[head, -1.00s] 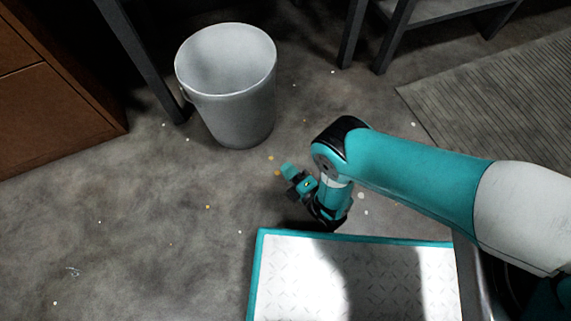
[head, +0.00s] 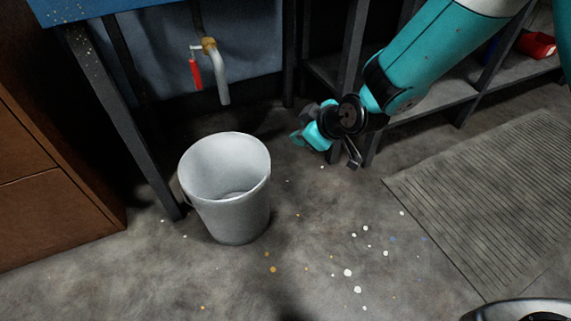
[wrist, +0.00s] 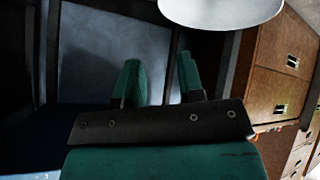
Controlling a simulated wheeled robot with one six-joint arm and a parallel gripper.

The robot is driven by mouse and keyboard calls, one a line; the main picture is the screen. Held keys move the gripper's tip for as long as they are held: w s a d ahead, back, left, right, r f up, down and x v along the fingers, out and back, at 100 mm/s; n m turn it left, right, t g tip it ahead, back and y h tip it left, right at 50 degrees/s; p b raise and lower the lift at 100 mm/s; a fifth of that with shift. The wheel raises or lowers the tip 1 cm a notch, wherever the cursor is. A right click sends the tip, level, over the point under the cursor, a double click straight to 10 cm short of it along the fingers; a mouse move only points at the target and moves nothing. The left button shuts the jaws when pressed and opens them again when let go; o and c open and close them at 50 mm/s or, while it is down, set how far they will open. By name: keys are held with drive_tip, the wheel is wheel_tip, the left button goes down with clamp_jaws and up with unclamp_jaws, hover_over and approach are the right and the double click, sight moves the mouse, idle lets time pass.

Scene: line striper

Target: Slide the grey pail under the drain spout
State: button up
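The grey pail (head: 232,218) stands upright and empty-looking on the concrete floor in the head view. Its rim also shows at the top of the wrist view (wrist: 222,10). The drain spout (head: 219,80) is a grey bent pipe with a brass fitting and a red handle, pointing down behind the pail. The pail's rim appears nearer to me than the spout's mouth. My gripper (head: 305,137) is right of the pail and higher in the head view, apart from it. In the wrist view its two green fingers (wrist: 160,82) are spread with nothing between them.
A dark metal bench leg (head: 125,125) stands just left of the pail, beside a brown cabinet (head: 45,190). A dark shelf rack (head: 440,105) is behind and right of my arm. A ribbed mat (head: 490,195) lies at the right. Paint-spotted floor in front is clear.

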drive_tip(key=s+d+r+m+g+p, duration=0.25)
drive_tip(key=s+r, duration=0.25)
drive_tip(key=r, duration=0.4)
drive_tip(key=s+d+r+m+g+p, duration=0.1)
drive_tip(key=s+d+r, duration=0.3)
drive_tip(key=s+r, duration=0.3)
drive_tip(key=s+d+r+m+g+h+p, duration=0.1)
drive_tip(key=s+d+r, duration=0.2)
drive_tip(key=s+r, duration=0.2)
drive_tip(key=s+d+r+m+g+h+p, duration=0.1)
drive_tip(key=s+d+r, duration=0.3)
drive_tip(key=s, duration=0.6)
drive_tip(key=shift+r+m+g+p, duration=0.4)
drive_tip(key=shift+m+g+p, duration=0.05)
drive_tip(key=shift+g+p, duration=0.1)
drive_tip(key=shift+d, duration=0.15)
